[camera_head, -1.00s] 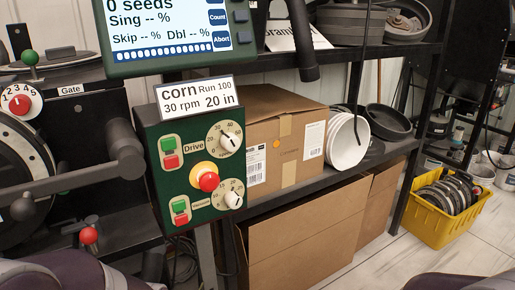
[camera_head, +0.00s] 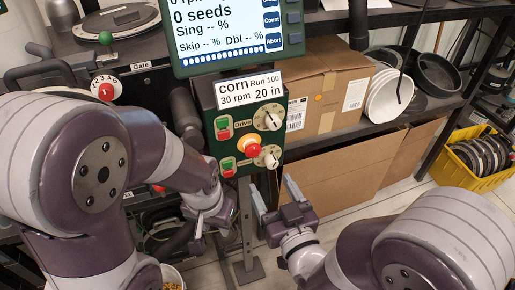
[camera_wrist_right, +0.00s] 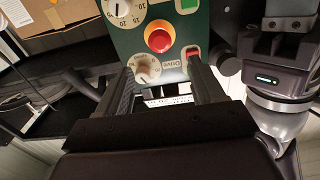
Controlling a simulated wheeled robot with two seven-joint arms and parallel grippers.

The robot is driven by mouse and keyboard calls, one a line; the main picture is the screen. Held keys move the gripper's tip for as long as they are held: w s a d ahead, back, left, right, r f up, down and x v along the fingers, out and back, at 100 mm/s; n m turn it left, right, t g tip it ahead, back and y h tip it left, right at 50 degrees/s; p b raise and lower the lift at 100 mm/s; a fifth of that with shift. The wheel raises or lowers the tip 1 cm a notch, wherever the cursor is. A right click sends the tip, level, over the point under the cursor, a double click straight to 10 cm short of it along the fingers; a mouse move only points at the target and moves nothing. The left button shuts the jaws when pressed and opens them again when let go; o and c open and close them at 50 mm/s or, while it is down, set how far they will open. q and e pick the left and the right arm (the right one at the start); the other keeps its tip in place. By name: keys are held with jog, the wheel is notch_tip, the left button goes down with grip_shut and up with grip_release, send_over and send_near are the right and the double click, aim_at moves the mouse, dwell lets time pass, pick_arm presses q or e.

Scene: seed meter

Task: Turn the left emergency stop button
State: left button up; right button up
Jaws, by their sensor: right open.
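The red emergency stop button (camera_head: 252,149) has a yellow collar and sits on the dark green control box (camera_head: 235,115), between two dials and two red-and-green switches. In the right wrist view the button (camera_wrist_right: 159,37) shows upside down, beyond the fingertips. My right gripper (camera_head: 275,190) is open and empty, below the box and apart from the button. Its two fingers (camera_wrist_right: 162,75) point toward the panel. My left gripper (camera_head: 214,195) is close to the box's lower left; its jaws are not clear. Part of it shows at the right of the right wrist view (camera_wrist_right: 285,55).
A display (camera_head: 235,35) and a "corn" card (camera_head: 250,90) stand above the box. A black machine with a gate dial (camera_head: 106,89) is at the left. Cardboard boxes (camera_head: 335,180), a shelf and a yellow crate (camera_head: 480,180) are at the right.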

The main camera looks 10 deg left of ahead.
aim_at(255, 153)
jog(key=x, duration=0.9)
jog(key=shift+w+a+p, duration=0.2)
jog(key=shift+p, duration=0.15)
